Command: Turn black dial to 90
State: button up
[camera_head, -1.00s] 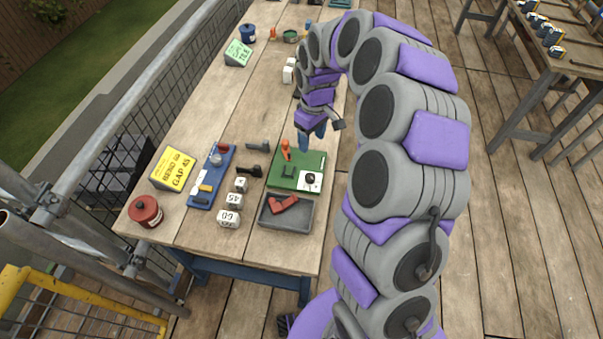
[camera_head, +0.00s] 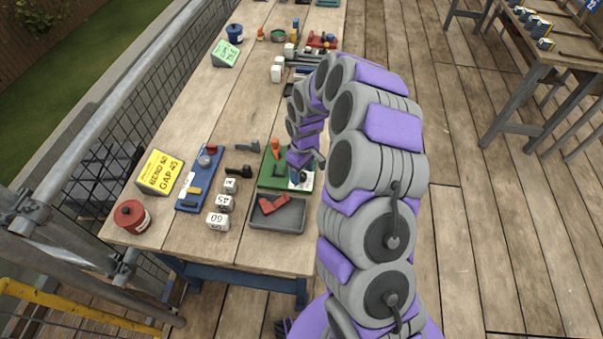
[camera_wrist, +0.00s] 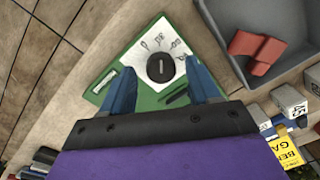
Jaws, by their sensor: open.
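The black dial (camera_wrist: 160,67) sits on a white plate with printed marks (camera_wrist: 155,40), on the green board (camera_wrist: 112,52). In the wrist view it lies between and just beyond the fingertips of my gripper (camera_wrist: 162,78). The two blue fingers are apart with nothing between them, and I cannot tell whether they touch the dial. In the head view my gripper (camera_head: 297,178) is over the front right of the green board (camera_head: 268,178) and hides most of the dial.
A grey tray (camera_head: 262,222) with a red piece (camera_head: 272,204) lies in front of the board. White numbered blocks (camera_head: 218,221), a blue board (camera_head: 188,202) and a yellow sign (camera_head: 158,171) stand to the left. A red pot (camera_head: 131,215) is near the table corner.

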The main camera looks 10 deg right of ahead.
jog(key=shift+f, duration=0.45)
jog(key=shift+a, duration=0.1)
jog(key=c, duration=1)
